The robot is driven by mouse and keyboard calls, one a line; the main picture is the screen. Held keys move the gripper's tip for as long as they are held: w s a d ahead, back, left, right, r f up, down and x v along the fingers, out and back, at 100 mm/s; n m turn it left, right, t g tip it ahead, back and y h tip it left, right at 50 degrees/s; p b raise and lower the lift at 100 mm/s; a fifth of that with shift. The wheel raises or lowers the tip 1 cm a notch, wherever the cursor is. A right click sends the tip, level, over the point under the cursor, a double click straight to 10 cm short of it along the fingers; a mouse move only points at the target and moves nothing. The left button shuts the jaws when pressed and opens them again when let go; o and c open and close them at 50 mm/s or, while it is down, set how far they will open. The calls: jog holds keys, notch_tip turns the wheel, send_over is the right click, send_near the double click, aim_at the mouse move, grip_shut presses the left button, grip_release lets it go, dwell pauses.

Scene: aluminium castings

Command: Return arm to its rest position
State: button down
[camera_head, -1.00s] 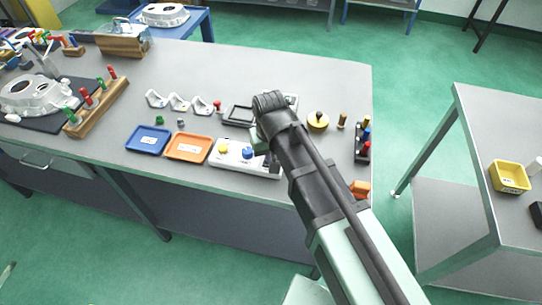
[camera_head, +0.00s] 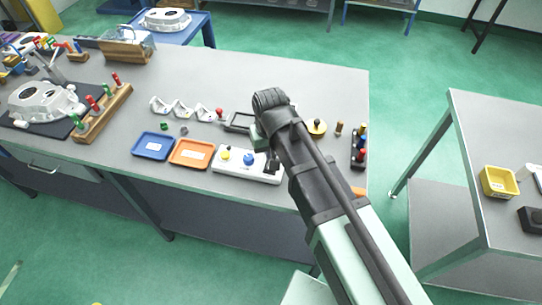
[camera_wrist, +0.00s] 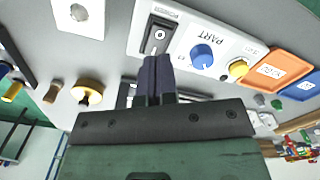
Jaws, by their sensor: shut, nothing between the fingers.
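My arm (camera_head: 335,205) reaches from the lower right up over the right part of the grey workbench (camera_head: 240,85) in the head view. My gripper is hidden behind the arm's end there. In the wrist view my gripper (camera_wrist: 156,62) is shut and empty, its two dark fingers together. It is close to the white control panel (camera_wrist: 220,25), which has a black switch, a blue knob (camera_wrist: 202,56) and a yellow knob (camera_wrist: 238,69). I cannot tell the exact gap between fingers and panel.
A blue tray (camera_head: 153,146) and an orange tray (camera_head: 191,154) lie left of the panel. A brass piece with a black knob (camera_head: 316,127) and a rack of coloured handles (camera_head: 359,148) stand right of the arm. A second table (camera_head: 500,130) with a yellow bin (camera_head: 499,182) is further right.

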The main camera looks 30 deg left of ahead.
notch_tip(320, 180, up, 2)
jog(key=shift+p, duration=0.55)
jog(key=shift+f, duration=0.15)
jog(key=w+d+m, duration=0.2)
jog(key=d+m, duration=0.2)
jog(key=d, duration=1.6)
jog(key=w+d+m, duration=0.3)
jog(key=d+m, duration=0.1)
jog(key=d, duration=1.7)
jog(key=shift+m, duration=0.4)
